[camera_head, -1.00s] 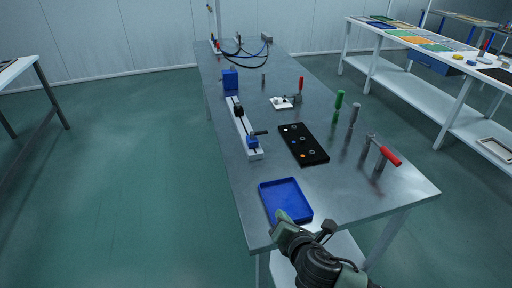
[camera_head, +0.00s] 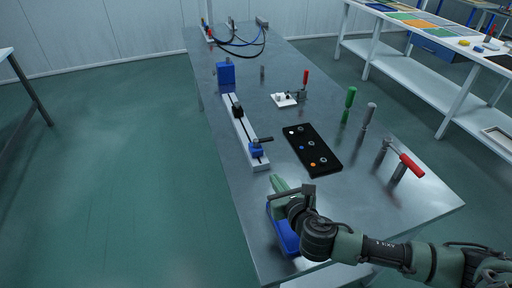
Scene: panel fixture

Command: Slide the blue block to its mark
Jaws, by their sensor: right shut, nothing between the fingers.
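A blue block (camera_head: 256,150) with a dark side handle sits at the near end of a pale rail (camera_head: 246,133) along the left side of the steel table. A black piece (camera_head: 237,110) sits farther up the same rail. A larger blue box (camera_head: 226,76) stands at the rail's far end. I cannot make out a mark on the rail. My right gripper (camera_head: 275,180) is shut and empty, just nearer than the rail's near end and apart from the blue block. My left gripper is not in view.
A blue tray (camera_head: 283,234) lies under my right arm, partly hidden. A black panel (camera_head: 312,150) with small coloured parts lies right of the rail. A red-handled clamp (camera_head: 410,164) and green-handled tool (camera_head: 349,102) stand farther right. Cables (camera_head: 238,38) lie at the far end.

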